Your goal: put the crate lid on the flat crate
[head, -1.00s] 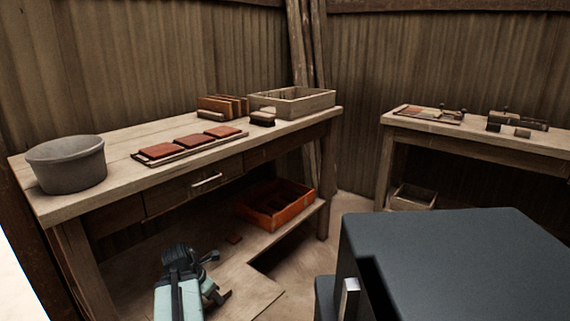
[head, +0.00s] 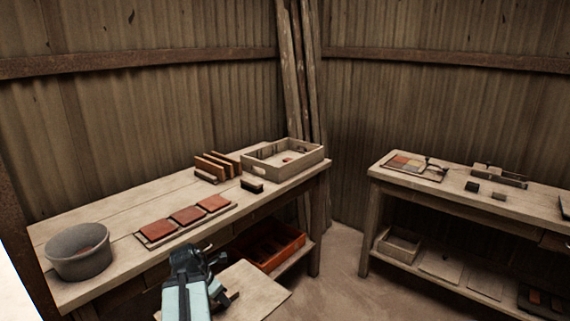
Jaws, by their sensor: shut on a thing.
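My gripper (head: 222,282) is at the bottom centre of the head view, in front of the left bench. It is shut on a flat pale wooden board, the crate lid (head: 258,292), held roughly level. The jaws partly hide its left edge. A shallow pale wooden crate with hand slots, which looks like the flat crate (head: 317,158), stands at the far right end of the left bench. Its top is open and a small reddish piece lies inside. The lid is apart from it, lower and nearer to me.
The left bench (head: 112,227) holds a grey bucket (head: 80,266), red tiles on a board (head: 186,216), a tile rack (head: 217,167) and a brush (head: 252,186). An orange crate (head: 296,248) sits underneath. A right bench (head: 450,196) carries small tools. Floor shows between the benches.

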